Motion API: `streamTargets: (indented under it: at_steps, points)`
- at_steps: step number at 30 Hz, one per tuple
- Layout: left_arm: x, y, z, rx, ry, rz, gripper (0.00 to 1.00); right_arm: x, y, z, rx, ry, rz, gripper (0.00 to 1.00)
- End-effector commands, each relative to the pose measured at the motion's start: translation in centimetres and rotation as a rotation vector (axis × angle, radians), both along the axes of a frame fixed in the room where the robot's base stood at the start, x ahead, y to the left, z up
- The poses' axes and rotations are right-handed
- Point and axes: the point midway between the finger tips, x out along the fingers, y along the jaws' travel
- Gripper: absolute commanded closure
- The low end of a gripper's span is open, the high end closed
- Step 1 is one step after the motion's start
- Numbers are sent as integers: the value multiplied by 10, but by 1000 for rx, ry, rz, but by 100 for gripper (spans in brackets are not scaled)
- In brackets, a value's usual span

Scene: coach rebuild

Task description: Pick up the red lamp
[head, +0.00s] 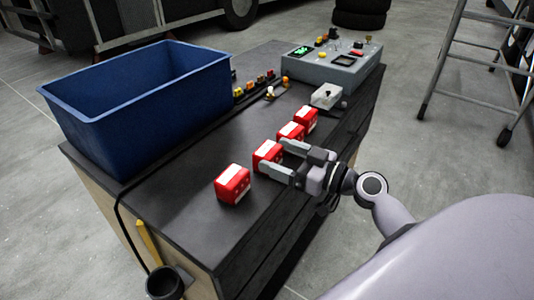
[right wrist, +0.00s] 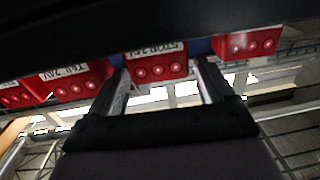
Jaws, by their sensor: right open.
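Several red lamps with white labels stand in a row on the dark bench top. The nearest lamp (head: 232,184) stands apart from the others, at the front. The second lamp (head: 264,155) lies between the fingertips of my right gripper (head: 275,157). Two more lamps, the third (head: 290,132) and the farthest (head: 307,118), stand behind it. In the right wrist view, the lamp between my open fingers (right wrist: 160,72) has a label that seems to read STOP 24V (right wrist: 157,66). A neighbouring lamp (right wrist: 76,82) shows to its left. I cannot tell whether the fingers touch the lamp. My left gripper is out of view.
A large blue bin (head: 150,115) stands on the left of the bench (head: 190,220). A grey control box (head: 332,65) stands at the far end, with small coloured parts and a light switch box (head: 327,96) near it. A dark cup (head: 165,284) is at the front edge.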

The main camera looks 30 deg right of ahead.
Motion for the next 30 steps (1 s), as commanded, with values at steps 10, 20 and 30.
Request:
streamTargets:
  at_steps: [10, 20, 30]
  points:
    - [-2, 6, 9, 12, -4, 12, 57, 31, 15, 2, 0, 0, 0, 19]
    - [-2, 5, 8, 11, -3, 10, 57, 31, 15, 1, 0, 1, 0, 58]
    - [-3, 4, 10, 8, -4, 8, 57, 31, 14, 4, -1, 0, -1, 62]
